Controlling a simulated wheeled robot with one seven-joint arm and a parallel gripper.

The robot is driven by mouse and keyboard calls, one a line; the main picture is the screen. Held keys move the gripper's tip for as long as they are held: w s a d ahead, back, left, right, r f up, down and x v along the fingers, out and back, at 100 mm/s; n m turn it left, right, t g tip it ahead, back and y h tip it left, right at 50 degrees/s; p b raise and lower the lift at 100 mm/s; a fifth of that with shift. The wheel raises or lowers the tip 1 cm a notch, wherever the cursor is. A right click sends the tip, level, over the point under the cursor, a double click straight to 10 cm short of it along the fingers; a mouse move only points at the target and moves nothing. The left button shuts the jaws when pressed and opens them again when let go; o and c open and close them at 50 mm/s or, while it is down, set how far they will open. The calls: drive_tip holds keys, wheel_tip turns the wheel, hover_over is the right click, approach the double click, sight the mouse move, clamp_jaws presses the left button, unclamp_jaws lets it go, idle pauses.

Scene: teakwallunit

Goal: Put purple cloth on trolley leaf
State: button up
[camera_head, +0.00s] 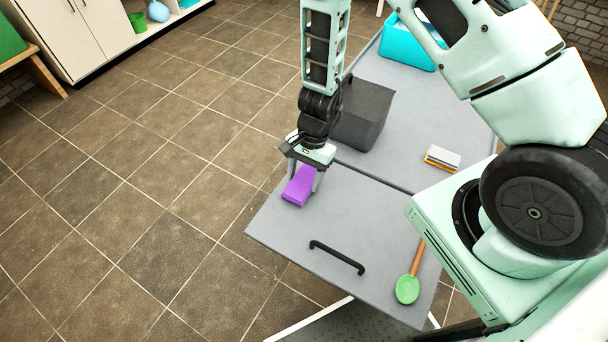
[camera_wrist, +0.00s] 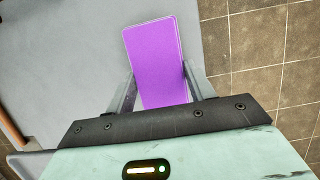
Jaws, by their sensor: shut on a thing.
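The purple cloth (camera_head: 299,187) is a flat, folded-looking rectangular block. My gripper (camera_head: 302,176) is shut on it from above, with a finger on each side. In the wrist view the cloth (camera_wrist: 153,50) sticks out past the fingertips (camera_wrist: 158,88). The trolley leaf (camera_head: 335,220) is a grey flat panel with a black bar handle. The cloth is over the leaf's far left edge area; I cannot tell whether it touches the surface. In the wrist view the grey surface (camera_wrist: 55,60) lies under and left of the cloth, with floor tiles to the right.
A green spoon (camera_head: 407,288) lies at the leaf's right side. A dark grey box (camera_head: 364,113), a teal bin (camera_head: 408,45) and a small brush-like block (camera_head: 443,158) stand on the trolley top behind. The leaf's middle around the black handle (camera_head: 337,257) is mostly clear.

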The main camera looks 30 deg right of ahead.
drive_tip(key=o, duration=1.1)
drive_tip(key=p+v, duration=0.3)
drive_tip(key=v, duration=0.9)
drive_tip(key=s+a+r+n, duration=0.7)
drive_tip(key=a+r+n, duration=0.15)
drive_tip(key=r, duration=0.35)
drive_tip(key=s+r+n+h, duration=0.1)
drive_tip(key=s+r+n, duration=0.2)
drive_tip(key=s, duration=0.1)
drive_tip(key=s+r+n+t, duration=0.1)
drive_tip(key=s+r+n, duration=0.2)
drive_tip(key=s+n, duration=0.1)
drive_tip(key=s+a+r+n+t+h, duration=0.1)
drive_tip(key=s+r+n, duration=0.2)
drive_tip(key=s, duration=0.1)
drive_tip(key=shift+r+h, duration=0.1)
drive_tip(key=shift+h, duration=0.2)
